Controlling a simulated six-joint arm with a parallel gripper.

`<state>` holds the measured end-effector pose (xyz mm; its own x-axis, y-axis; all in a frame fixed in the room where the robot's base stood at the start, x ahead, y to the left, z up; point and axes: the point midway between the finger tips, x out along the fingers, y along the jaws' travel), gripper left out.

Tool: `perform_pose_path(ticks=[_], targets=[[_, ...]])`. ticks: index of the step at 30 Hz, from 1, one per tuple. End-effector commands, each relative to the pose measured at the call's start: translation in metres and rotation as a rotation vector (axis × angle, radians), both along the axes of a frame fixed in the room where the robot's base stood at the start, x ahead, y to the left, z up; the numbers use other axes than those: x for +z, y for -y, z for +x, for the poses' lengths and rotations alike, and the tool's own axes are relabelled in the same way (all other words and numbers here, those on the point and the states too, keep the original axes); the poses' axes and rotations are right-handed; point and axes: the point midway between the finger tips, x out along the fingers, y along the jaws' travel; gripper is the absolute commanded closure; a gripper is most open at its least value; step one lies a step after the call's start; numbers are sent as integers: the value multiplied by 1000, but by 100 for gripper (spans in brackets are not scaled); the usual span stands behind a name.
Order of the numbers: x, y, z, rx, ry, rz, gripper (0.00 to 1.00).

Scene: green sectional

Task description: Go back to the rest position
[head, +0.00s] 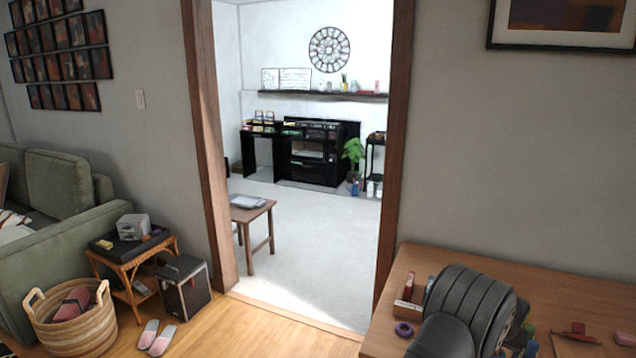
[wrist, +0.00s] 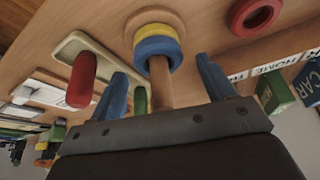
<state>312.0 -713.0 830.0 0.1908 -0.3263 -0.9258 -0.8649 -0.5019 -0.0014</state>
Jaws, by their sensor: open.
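In the wrist view my gripper (wrist: 161,72) is open, with its two blue fingers apart. A wooden peg (wrist: 160,88) shows between the fingers, with a yellow ring (wrist: 153,32) and a blue ring (wrist: 158,50) around it. I cannot tell whether the fingers touch the peg; they are not closed on it. In the head view my dark arm hangs over the wooden table (head: 560,285) at the lower right and hides the gripper and the peg.
A red ring (wrist: 255,14), a red cylinder (wrist: 82,80) on a pale tray (wrist: 75,47), and a green block (wrist: 274,90) lie around the gripper. The table's back right is clear.

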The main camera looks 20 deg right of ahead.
Motion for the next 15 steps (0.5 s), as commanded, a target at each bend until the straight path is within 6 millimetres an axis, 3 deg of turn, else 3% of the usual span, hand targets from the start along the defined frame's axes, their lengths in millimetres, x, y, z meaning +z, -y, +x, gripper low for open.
perform_pose_path(ticks=[1, 6, 15], targets=[[17, 2, 1, 0, 3, -10, 25], [49, 1, 0, 1, 3, -8, 25], [81, 1, 0, 1, 1, -5, 25]])
